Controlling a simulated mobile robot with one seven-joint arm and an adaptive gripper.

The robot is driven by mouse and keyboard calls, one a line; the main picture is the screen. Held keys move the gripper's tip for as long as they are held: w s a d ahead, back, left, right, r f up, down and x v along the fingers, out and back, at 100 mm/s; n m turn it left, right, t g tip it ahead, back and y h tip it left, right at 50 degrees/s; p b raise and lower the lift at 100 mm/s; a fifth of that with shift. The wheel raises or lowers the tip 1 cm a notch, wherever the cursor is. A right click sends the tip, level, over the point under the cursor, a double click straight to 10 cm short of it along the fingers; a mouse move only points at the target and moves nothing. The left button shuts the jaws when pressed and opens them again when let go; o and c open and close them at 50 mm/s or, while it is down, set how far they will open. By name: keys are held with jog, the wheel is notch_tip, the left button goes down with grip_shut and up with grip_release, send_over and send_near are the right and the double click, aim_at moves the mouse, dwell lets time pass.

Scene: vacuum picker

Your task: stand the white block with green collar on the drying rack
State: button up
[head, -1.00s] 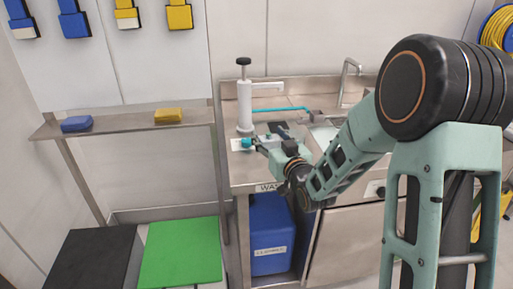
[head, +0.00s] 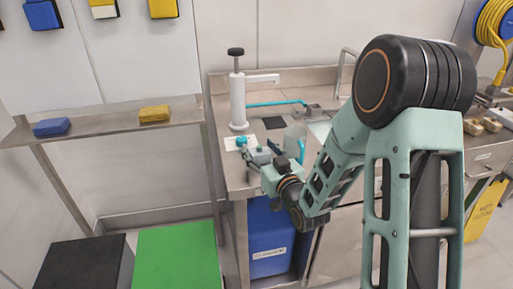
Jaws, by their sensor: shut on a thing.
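My gripper (head: 257,156) is over the left part of the steel counter (head: 236,181), pointing up-left. It is shut on a small piece, which I take as the white block with green collar; the fingers hide most of it. A teal-green part (head: 241,141) shows just beyond the fingertips, over a white patch (head: 231,144). Whether that patch is the block or a card on the counter is too small to tell. I cannot clearly make out a drying rack.
A white hand pump (head: 238,105) stands behind the gripper. A grey mug (head: 294,137) with a teal handle stands close to its right, by a dark mat (head: 273,122). A wall shelf (head: 100,122) at left holds blue (head: 52,127) and yellow (head: 154,114) sponges.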

aim_at(269, 160)
jog(key=shift+f+b, duration=0.3)
jog(key=o, duration=1.1)
jog(key=shift+s+r, duration=0.1)
jog(key=shift+c, duration=0.2)
jog(key=shift+r+p, duration=0.25)
jog(key=shift+p, duration=0.2)
jog(key=v, duration=0.6)
jog(key=shift+s+d, duration=0.1)
jog(key=shift+r+p, duration=0.2)
jog(key=shift+p, duration=0.5)
jog(key=shift+f+p, duration=0.1)
jog(key=shift+p, duration=0.95)
